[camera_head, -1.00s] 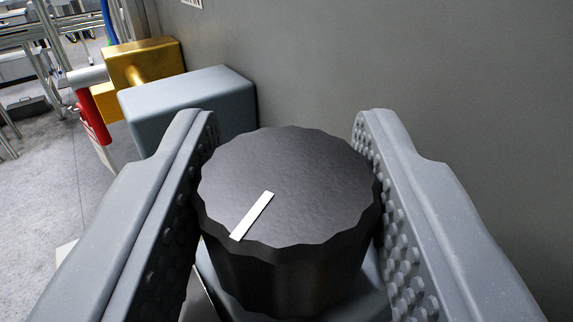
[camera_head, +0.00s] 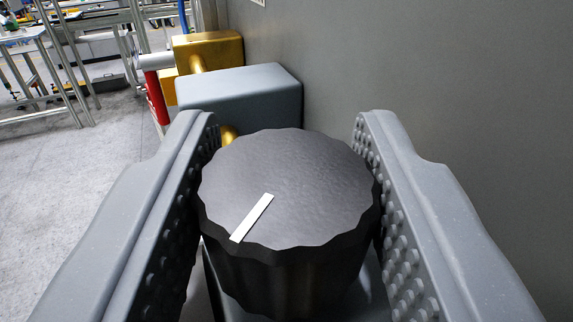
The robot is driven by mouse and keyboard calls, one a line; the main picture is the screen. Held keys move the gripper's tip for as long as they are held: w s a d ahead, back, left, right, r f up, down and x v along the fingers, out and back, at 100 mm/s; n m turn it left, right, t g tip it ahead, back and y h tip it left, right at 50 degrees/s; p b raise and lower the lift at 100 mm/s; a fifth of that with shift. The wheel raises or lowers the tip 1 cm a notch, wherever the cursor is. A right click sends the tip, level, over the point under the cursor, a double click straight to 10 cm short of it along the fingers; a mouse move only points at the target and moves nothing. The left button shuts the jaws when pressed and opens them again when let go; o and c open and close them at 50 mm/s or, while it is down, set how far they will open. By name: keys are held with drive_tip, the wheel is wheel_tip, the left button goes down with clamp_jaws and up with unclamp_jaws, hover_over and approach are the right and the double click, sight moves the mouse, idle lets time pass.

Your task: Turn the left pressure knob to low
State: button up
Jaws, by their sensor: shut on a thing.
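A black ridged knob (camera_head: 310,180) fills the middle of the view. A white pointer mark on its top runs from near the centre toward the lower left. My gripper (camera_head: 287,150) has one finger on each side of the knob and is shut on it. The knob sits on a grey housing, mostly hidden below it. No scale or low marking shows, so I cannot tell which setting the mark points at.
A grey wall (camera_head: 430,60) stands close on the right. Behind the knob are a grey block (camera_head: 245,92), brass-coloured blocks (camera_head: 212,50) and a red part (camera_head: 156,98). Open floor (camera_head: 70,175) lies at the left, with metal frames farther back.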

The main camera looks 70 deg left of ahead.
sight(283, 180)
drive_tip(key=shift+r, duration=0.1)
drive_tip(key=o, duration=1)
drive_tip(key=shift+c, duration=0.2)
drive_tip(key=shift+w+d+r+p, duration=0.1)
drive_tip(key=shift+r+p, duration=0.6)
drive_tip(key=shift+r, duration=0.95)
drive_tip(key=s+r+b, duration=0.1)
drive_tip(key=s+b, duration=0.4)
drive_tip(key=s, duration=1.1)
drive_tip(key=shift+r+b, duration=0.25)
drive_tip(key=shift+b, duration=0.15)
